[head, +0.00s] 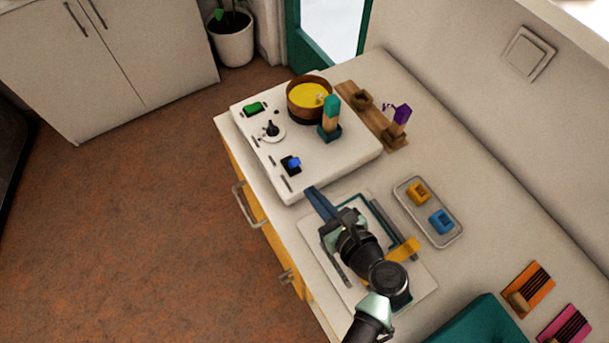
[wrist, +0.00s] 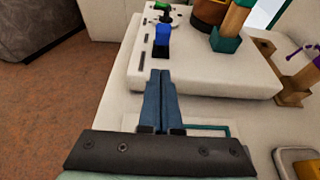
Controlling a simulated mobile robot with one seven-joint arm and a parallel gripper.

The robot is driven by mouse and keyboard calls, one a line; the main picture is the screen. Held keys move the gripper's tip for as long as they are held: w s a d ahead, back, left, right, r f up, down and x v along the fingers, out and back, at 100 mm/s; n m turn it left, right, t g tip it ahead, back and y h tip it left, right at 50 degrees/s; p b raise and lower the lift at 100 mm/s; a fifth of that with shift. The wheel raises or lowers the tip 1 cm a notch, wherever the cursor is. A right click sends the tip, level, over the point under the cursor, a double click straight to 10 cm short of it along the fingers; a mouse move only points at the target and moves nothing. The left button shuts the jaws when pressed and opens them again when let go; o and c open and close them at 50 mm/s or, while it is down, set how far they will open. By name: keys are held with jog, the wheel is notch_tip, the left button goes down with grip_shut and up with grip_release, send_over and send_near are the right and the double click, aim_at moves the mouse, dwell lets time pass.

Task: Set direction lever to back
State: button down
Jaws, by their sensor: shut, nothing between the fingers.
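A white control board (head: 345,150) lies on the counter. Near its left edge are a green control (head: 255,107), a small black lever on a round white base (head: 271,129) and a blue-topped control on a black base (head: 291,163). Which one is the direction lever is not clear from the pictures. My gripper (head: 312,190) is shut and empty, just in front of the board's near edge. In the wrist view its fingertips (wrist: 161,74) point toward the blue control (wrist: 162,35), apart from it. The black lever is partly hidden behind the blue control there.
A brown drum with a yellow top (head: 309,96) and a teal-and-wood post (head: 330,118) stand on the board. A wooden rail (head: 372,118) lies behind it. A grey tray (head: 428,213) with yellow and blue blocks sits to the right. Dark slots mark the board's left side.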

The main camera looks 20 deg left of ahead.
aim_at(293, 164)
jog(key=shift+w+a+r+p, duration=0.25)
jog(key=shift+w+a+r, duration=0.1)
jog(key=shift+w+a, duration=0.4)
jog(key=shift+w+a+r+p, duration=0.2)
jog(key=shift+w+a+r, duration=0.25)
jog(key=shift+a, duration=0.5)
jog(key=shift+w+p, duration=0.1)
jog(key=shift+p, duration=0.25)
jog(key=shift+r+p, duration=0.25)
jog(key=shift+p, duration=0.2)
jog(key=shift+a+f+p, duration=0.1)
jog(key=shift+p, duration=0.2)
